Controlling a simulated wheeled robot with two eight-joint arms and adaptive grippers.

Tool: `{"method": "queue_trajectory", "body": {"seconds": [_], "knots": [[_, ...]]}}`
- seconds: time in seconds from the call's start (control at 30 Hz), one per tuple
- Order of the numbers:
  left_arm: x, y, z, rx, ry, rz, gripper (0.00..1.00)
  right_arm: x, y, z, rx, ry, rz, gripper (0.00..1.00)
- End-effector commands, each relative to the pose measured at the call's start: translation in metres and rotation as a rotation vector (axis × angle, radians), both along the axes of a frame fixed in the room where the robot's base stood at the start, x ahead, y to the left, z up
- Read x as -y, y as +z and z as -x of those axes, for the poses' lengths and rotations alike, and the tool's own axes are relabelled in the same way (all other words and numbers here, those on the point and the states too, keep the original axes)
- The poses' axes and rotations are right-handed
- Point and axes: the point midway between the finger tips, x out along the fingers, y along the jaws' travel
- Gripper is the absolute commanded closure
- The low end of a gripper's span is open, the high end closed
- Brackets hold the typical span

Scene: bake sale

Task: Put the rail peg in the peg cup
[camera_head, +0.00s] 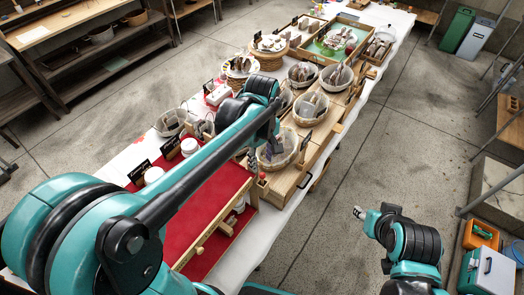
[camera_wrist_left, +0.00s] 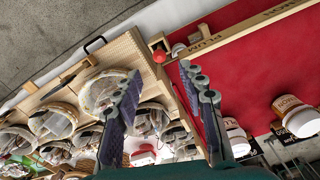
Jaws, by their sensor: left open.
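My left gripper (camera_head: 270,143) reaches over the table's middle, partly hidden by my own arm. In the left wrist view its two dark fingers (camera_wrist_left: 160,72) are spread apart with nothing between them. Beyond the fingertips a small red ball-shaped knob (camera_wrist_left: 159,56) sits by a small wooden holder (camera_wrist_left: 158,40) at the end of a lettered rail. I cannot tell surely whether these are the rail peg and the peg cup. The same small wooden piece shows in the head view (camera_head: 262,188). My right arm is at the lower right, its hand unclear, away from the table.
A red cloth (camera_head: 188,222) covers the near table, with wooden rail (camera_head: 212,232) along its edge. White tubs (camera_head: 189,147) and black signs stand at its back. Several baskets (camera_head: 278,147) fill the wooden trays beyond.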

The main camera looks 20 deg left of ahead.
Motion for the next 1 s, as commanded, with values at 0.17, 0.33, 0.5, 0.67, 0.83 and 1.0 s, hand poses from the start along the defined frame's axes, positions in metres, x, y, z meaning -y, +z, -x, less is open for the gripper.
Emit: {"method": "queue_trajectory", "body": {"seconds": [0.17, 0.33, 0.5, 0.67, 0.83, 1.0], "knots": [[0.000, 0.030, 0.000, 0.000, 0.000, 0.000, 0.59, 0.000, 0.000, 0.000, 0.000, 0.000, 0.000, 0.60], [0.001, 0.041, 0.000, -0.001, 0.000, 0.001, 0.59, 0.000, 0.000, 0.000, 0.000, 0.000, 0.000, 0.60], [0.001, 0.041, 0.000, -0.001, 0.000, 0.001, 0.59, 0.000, 0.000, 0.000, 0.000, 0.000, 0.000, 0.60], [0.001, 0.041, 0.000, -0.001, 0.000, 0.001, 0.59, 0.000, 0.000, 0.000, 0.000, 0.000, 0.000, 0.60], [0.001, 0.041, 0.000, -0.001, 0.000, 0.001, 0.59, 0.000, 0.000, 0.000, 0.000, 0.000, 0.000, 0.60], [0.001, 0.041, 0.000, -0.001, -0.001, 0.001, 0.59, 0.000, 0.000, 0.000, 0.000, 0.000, 0.000, 0.60]]}}
